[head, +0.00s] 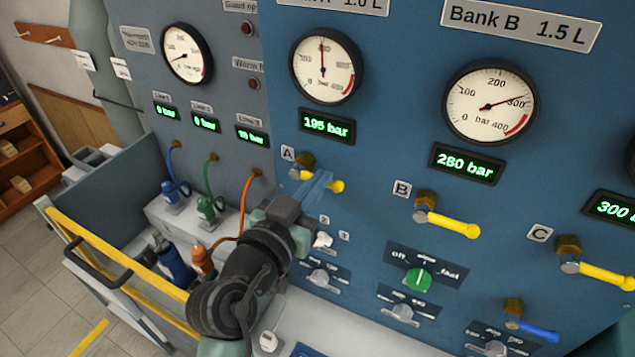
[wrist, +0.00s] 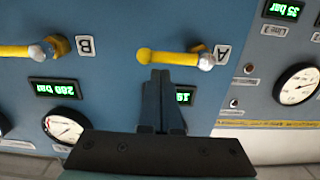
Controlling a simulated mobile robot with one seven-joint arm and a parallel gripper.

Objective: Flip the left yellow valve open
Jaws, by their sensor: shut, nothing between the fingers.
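The left yellow valve, marked A, sits on the blue panel below the 195 bar display. Its yellow handle (head: 337,186) points to the right and slightly down, with the brass body (head: 305,161) at its left end. The handle also shows in the wrist view (wrist: 172,57), lying level in the picture. My gripper (head: 322,180) is in front of the handle and hides its middle in the head view. In the wrist view the fingers (wrist: 160,72) are shut together with nothing between them, tips right beside the handle. I cannot tell whether they touch it.
Yellow valves B (head: 450,224) and C (head: 605,275) stand to the right. A blue-handled valve (head: 532,328) is lower right. A green knob (head: 418,279) and several grey knobs lie below. Coloured hoses (head: 247,200) hang left of my arm, near a yellow rail (head: 110,258).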

